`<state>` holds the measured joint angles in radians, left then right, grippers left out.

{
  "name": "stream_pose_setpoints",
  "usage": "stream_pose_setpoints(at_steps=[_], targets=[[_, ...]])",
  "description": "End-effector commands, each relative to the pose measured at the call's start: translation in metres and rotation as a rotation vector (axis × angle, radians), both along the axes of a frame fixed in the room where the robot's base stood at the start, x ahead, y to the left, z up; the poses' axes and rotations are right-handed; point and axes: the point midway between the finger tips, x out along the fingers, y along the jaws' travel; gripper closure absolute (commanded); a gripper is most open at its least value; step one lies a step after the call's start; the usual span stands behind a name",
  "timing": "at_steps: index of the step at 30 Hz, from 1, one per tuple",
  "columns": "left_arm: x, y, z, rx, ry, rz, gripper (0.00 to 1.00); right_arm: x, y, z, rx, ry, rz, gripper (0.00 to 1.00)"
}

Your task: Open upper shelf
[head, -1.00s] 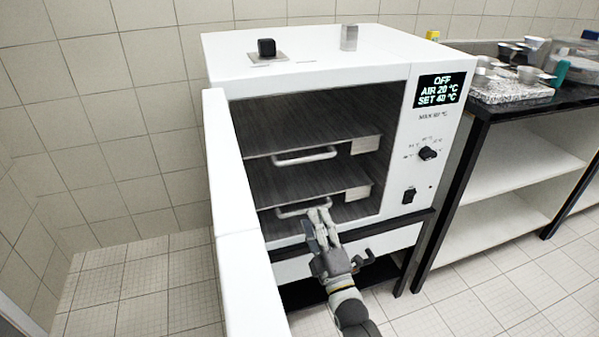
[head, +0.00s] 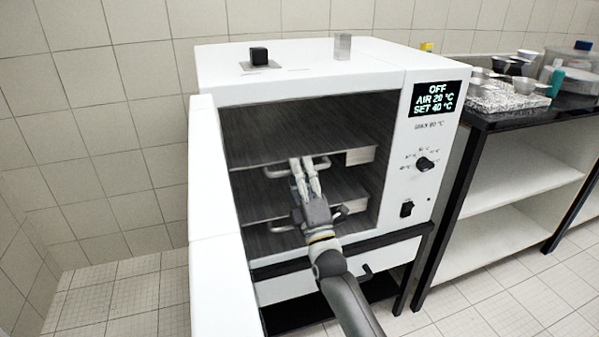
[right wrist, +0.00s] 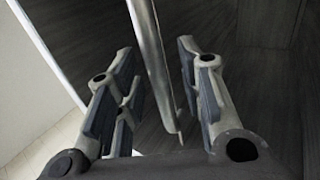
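The white oven stands with its door (head: 214,220) swung open at the left. Inside are a dark upper shelf (head: 262,135) and a lower shelf (head: 265,195). The upper shelf has a metal bar handle (head: 322,166) on its front. My right gripper (head: 304,166) is at the left part of that handle. In the right wrist view, the handle bar (right wrist: 152,60) runs between the two fingers of my right gripper (right wrist: 155,85), with gaps on both sides. The fingers are open. My left gripper is not in view.
The lower shelf's handle (head: 284,227) is partly hidden behind my right gripper. A display panel (head: 436,99) reads OFF. A dark-topped bench (head: 500,122) with several containers stands at the right. Floor is free at the left.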

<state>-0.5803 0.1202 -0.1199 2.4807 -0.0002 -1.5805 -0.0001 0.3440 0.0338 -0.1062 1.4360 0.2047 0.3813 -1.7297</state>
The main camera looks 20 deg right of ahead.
Motion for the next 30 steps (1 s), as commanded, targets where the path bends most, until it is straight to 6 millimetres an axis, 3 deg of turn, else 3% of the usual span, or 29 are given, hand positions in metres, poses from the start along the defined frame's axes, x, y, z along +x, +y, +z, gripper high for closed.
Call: stream_pose_setpoints(at_steps=[11, 19, 30], targets=[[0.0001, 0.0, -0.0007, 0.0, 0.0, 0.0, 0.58, 0.0056, 0.0003, 0.0033, -0.001, 0.001, 0.0, 0.65], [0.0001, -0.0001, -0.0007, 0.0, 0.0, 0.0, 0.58, 0.0055, 0.0003, 0.0033, 0.0, 0.001, 0.0, 0.99], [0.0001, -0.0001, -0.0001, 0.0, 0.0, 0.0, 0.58, 0.0049, 0.0003, 0.0032, 0.0, 0.002, 0.0, 1.0]])
